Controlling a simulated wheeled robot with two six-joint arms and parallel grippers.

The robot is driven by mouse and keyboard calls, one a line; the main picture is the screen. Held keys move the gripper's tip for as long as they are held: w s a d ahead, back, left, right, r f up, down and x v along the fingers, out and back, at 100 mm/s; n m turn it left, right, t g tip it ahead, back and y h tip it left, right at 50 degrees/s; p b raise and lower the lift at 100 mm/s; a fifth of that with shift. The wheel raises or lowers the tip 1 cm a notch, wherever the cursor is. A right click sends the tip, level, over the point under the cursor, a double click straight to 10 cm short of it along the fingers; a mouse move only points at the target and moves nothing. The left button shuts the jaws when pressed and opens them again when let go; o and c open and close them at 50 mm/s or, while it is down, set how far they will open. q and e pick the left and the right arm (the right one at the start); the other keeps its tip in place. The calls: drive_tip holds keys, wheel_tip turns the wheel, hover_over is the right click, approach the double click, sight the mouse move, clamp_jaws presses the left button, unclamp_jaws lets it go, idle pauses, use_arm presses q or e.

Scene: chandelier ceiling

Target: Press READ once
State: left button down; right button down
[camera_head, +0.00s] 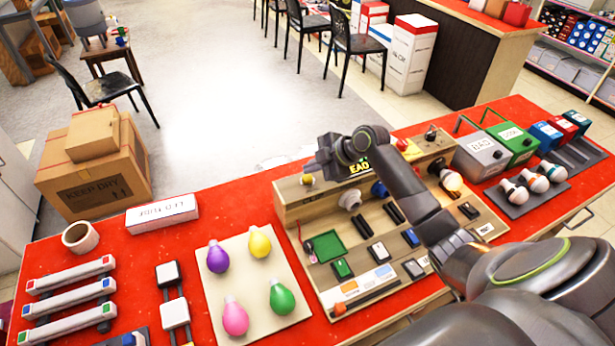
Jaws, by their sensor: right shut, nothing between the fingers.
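A wooden console (290,205) stands on the red table, with sockets, slots and several small switches or buttons on its sloping front. A dark display (358,168) on its upper part shows yellow letters that look like "EAD", partly hidden by my arm. I cannot tell which is READ; small labels are too blurred. My right gripper (322,166) is shut and empty above the console's upper left edge, apart from the lower buttons. My left gripper is out of view.
A bulb (452,181) glows on the console's right. Colored bulbs lie on a beige board (291,303) at left. A white labelled block (162,214) and cup (80,237) stand farther left.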

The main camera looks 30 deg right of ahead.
sight(312, 178)
idle(0.4)
drive_tip(key=shift+f+b, duration=0.45)
drive_tip(key=shift+f+b, duration=0.4)
drive_tip(key=shift+f, duration=0.05)
idle(0.5)
idle(0.4)
drive_tip(key=shift+r+p, duration=0.65)
drive_tip(key=shift+r, duration=0.25)
drive_tip(key=shift+r, duration=0.1)
wheel_tip(312, 178, up, 5)
drive_tip(key=p, duration=0.3)
drive_tip(key=shift+p, duration=0.35)
